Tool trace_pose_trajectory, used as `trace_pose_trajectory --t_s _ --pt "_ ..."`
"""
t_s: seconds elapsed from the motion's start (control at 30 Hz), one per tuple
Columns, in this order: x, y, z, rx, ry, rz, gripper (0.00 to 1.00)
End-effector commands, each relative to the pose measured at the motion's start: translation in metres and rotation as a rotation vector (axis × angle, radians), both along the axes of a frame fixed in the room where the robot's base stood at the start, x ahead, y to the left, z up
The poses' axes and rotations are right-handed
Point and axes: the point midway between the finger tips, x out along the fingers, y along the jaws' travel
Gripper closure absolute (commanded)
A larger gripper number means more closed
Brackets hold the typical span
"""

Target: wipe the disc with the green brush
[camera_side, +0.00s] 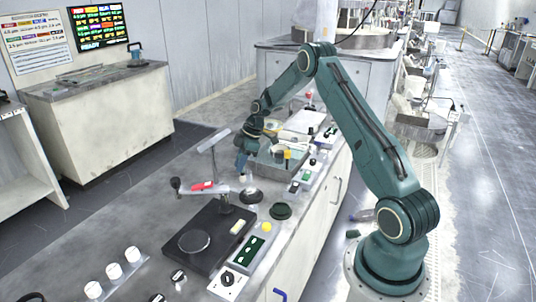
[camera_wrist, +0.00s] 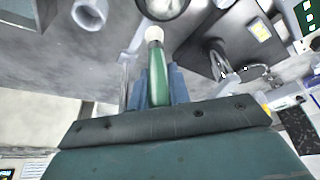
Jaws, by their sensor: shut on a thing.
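The green brush shows in the wrist view as a green handle (camera_wrist: 158,80) with a pale end, pointing away from me. My gripper (camera_wrist: 160,88) is shut on this handle, with a blue-grey finger on each side. In the side view, my gripper (camera_side: 241,165) hangs above the bench, behind the black base; the brush is hard to make out there. A dark round disc (camera_side: 194,241) lies on the black base. My gripper is well apart from it.
A grey tray (camera_side: 275,170) stands behind. Several white cylinders (camera_side: 114,271) stand front left. Bare bench lies left of the base.

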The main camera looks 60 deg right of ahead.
Motion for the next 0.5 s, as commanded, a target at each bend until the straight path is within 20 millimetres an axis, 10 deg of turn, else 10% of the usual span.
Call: trace_pose_trajectory --t_s 0.5 --pt "-0.02 0.0 -0.034 0.001 0.001 -0.002 1.0"
